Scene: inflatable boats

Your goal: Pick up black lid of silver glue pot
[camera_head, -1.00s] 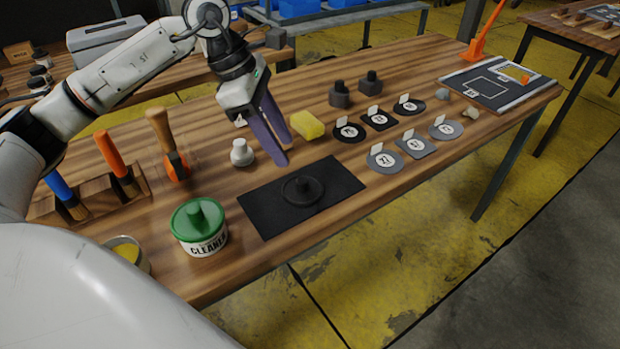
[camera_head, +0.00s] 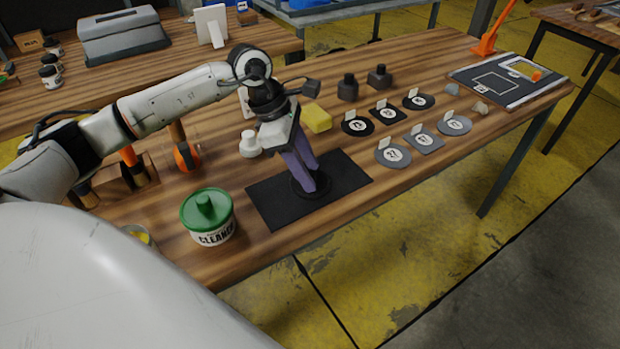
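The black lid (camera_head: 297,190) lies flat on a black mat (camera_head: 264,207) near the table's front edge. My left gripper (camera_head: 311,181) points down at the lid, its two purple fingers apart. The fingertips are at the lid's middle and hide its knob, so contact is not clear. A small pot with yellow contents (camera_head: 139,235), perhaps the silver glue pot, stands uncovered at the lower left, partly hidden by my body. My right gripper is not in view.
A green-lidded cleaner tin (camera_head: 208,217) stands left of the mat. A white knobbed piece (camera_head: 250,145) and a yellow sponge (camera_head: 317,118) stand behind it. Patches with labels (camera_head: 393,155) lie to the right. Handled tools (camera_head: 183,150) stand at the left.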

